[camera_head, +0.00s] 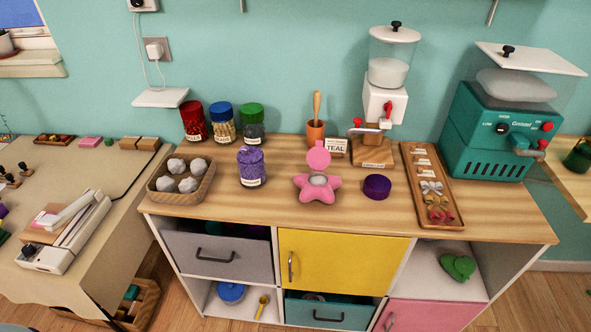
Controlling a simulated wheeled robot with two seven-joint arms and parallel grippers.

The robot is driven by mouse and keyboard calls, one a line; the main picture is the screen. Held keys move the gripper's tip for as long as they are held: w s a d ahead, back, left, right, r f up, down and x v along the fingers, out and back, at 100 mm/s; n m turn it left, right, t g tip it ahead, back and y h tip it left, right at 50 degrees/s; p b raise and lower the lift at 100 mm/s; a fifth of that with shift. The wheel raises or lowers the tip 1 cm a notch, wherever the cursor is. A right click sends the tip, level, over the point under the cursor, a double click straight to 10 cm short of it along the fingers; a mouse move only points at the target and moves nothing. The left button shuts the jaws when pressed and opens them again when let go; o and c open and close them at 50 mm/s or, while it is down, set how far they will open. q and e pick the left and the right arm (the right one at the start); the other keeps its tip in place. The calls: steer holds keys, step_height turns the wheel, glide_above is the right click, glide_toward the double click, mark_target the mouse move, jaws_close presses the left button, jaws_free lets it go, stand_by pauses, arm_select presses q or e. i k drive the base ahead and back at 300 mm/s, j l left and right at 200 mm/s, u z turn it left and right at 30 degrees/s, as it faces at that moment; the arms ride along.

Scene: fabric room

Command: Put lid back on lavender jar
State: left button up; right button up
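The lavender jar (251,169) stands upright on the wooden counter, left of centre. It is filled with purple, has a pale label low on its front, and shows no separate lid on top. A round dark purple lid (377,187) lies on the counter to the right, apart from the jar. Neither of my grippers is in view.
A pink star-shaped holder (317,189) stands between jar and lid. A tray of pale balls (182,181) is left of the jar. Red, blue and green-lidded jars (222,122) stand behind. A long wooden tray (432,186) lies right of the lid. The counter's front strip is clear.

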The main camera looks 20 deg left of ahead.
mark_target(252, 168)
steer(key=i+j, duration=0.1)
steer(key=j, duration=0.4)
steer(key=i+j+z, duration=0.15)
steer(key=j, duration=0.85)
